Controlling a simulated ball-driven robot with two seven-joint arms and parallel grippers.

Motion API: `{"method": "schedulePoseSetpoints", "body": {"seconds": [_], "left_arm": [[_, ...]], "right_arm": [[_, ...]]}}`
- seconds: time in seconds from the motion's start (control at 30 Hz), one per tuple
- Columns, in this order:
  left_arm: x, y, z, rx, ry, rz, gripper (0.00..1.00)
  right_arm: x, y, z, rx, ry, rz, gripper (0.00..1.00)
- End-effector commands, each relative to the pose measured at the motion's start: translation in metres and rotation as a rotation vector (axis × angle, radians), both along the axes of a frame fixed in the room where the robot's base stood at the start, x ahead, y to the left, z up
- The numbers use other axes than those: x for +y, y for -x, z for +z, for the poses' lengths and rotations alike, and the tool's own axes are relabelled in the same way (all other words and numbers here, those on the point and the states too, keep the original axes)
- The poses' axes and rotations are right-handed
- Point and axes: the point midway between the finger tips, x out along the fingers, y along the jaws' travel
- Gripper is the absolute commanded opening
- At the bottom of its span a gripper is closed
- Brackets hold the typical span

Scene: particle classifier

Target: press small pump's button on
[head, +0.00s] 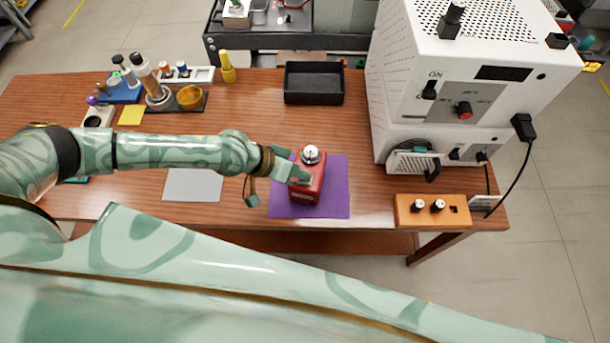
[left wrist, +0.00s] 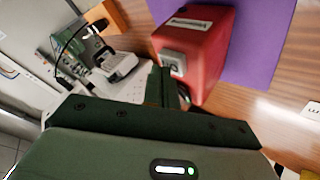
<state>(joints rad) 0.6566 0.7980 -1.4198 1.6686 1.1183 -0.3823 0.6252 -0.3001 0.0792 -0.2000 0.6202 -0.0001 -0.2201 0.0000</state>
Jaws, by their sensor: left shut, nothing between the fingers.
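The small pump looks to be the red box (head: 308,185) with a round silver knob on top. It stands on a purple mat (head: 335,205) near the table's front edge. In the left wrist view the red box (left wrist: 215,60) shows a grey switch panel (left wrist: 174,62) with a small button-like part on its side. My left gripper (head: 297,177) is shut and empty, at the left side of the box. In the left wrist view its fingertips (left wrist: 168,72) are right beside the switch panel; I cannot tell whether they touch it. My right gripper is not in view.
A large white machine (head: 395,110) stands at the right, with an orange block (head: 455,222) in front of it. A black tray (head: 313,100) lies behind the pump. Bottles and small holders (head: 160,95) stand at the back left. A grey sheet (head: 190,186) lies left of the mat.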

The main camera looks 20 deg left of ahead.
Motion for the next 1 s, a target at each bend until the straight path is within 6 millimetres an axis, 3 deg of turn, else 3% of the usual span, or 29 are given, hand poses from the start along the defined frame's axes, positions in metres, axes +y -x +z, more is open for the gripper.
{"method": "schedulePoseSetpoints", "body": {"seconds": [1.0], "left_arm": [[0.0001,0.0005,-0.0103,0.002,-0.001,0.000,0.00]], "right_arm": [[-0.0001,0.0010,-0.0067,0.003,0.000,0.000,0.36]]}}
